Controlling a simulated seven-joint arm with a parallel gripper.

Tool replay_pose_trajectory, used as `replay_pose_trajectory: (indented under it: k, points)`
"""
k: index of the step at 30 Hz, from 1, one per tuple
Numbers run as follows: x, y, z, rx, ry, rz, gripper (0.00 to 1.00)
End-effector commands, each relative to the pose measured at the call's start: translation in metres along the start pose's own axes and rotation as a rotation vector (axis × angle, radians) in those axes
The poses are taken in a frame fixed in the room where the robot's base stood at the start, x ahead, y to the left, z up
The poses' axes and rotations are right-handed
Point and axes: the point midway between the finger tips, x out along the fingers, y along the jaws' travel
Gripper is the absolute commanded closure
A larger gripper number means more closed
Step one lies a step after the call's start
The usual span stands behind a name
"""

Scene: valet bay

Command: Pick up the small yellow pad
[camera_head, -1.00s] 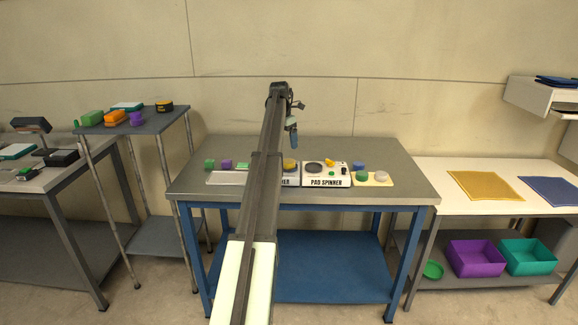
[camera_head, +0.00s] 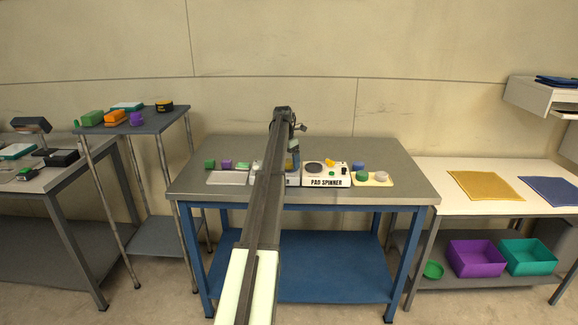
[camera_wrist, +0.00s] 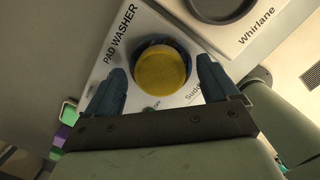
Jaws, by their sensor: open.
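The round yellow pad (camera_wrist: 160,70) sits in the dark round well of the white pad washer (camera_wrist: 122,62) in the wrist view. My gripper (camera_wrist: 162,76) is open, with one blue finger on either side of the well. No contact with the pad shows. In the head view my gripper (camera_head: 293,160) hangs over the pad washer (camera_head: 293,181), and my arm and fingers mostly cover the washer and the pad.
The pad spinner (camera_head: 326,181) stands just right of the washer on the grey table (camera_head: 225,150). Left are a pale tray (camera_head: 227,178) and green and purple pieces.

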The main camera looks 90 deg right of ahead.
Motion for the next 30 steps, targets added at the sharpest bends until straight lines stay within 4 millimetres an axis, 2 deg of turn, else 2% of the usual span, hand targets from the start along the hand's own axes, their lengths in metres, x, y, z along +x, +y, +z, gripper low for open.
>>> replay_pose_trajectory:
  k: [3,22,30]
  points:
    - [-0.0005,0.0001,0.0000,0.000,0.000,0.000,0.12]
    - [-0.0009,0.0002,0.0000,0.000,0.000,0.000,0.72]
    - [-0.0021,0.0003,0.0002,0.000,-0.001,0.000,0.72]
